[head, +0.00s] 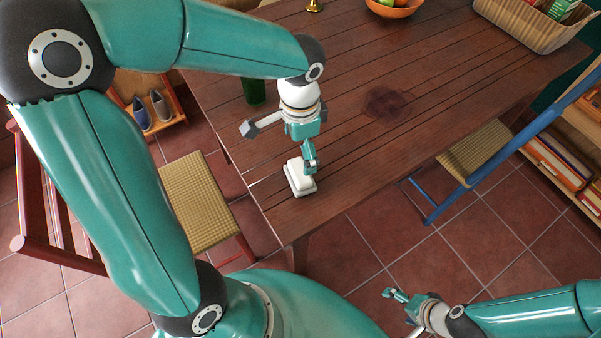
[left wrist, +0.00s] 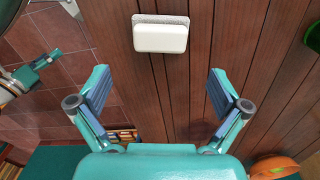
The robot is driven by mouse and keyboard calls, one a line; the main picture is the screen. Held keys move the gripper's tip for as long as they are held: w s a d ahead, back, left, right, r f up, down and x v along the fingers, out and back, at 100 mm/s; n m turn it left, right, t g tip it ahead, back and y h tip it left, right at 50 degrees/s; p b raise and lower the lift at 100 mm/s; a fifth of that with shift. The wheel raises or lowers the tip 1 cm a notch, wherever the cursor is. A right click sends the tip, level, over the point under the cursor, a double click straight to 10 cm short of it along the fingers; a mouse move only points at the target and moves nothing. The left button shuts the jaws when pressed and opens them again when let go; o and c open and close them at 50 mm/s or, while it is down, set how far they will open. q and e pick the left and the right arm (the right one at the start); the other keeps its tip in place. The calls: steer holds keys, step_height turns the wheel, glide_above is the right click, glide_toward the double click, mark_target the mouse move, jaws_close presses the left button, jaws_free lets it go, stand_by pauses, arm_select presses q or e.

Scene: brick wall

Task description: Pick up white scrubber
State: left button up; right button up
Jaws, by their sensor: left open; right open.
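The white scrubber (head: 300,178) lies on the wooden table (head: 345,150) near its front left corner. In the left wrist view the scrubber (left wrist: 160,36) is a white block with a grey layer along its far side, beyond my open fingers and near the top middle. My left gripper (head: 310,168) is open just above the scrubber in the head view; its open fingers also show in the left wrist view (left wrist: 160,92) with nothing between them. My right gripper (head: 398,310) is open and empty, low over the floor, away from the table.
A green cup or glass (head: 253,91) stands on the table's left side behind my left arm. A fruit bowl (head: 395,8) and a basket (head: 530,22) are at the back. A blue chair (head: 475,155) and a woven-seat chair (head: 198,200) flank the table.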

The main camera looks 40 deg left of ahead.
mark_target(300, 170)
arm_select(q)
step_height(300, 170, down, 10)
steer(key=shift+w+r+b, duration=0.1)
steer(key=shift+b, duration=0.2)
steer(key=shift+c, duration=0.2)
steer(key=c, duration=1)
steer(key=shift+o, duration=0.2)
step_height(300, 170, up, 20)
steer(key=p, duration=0.2)
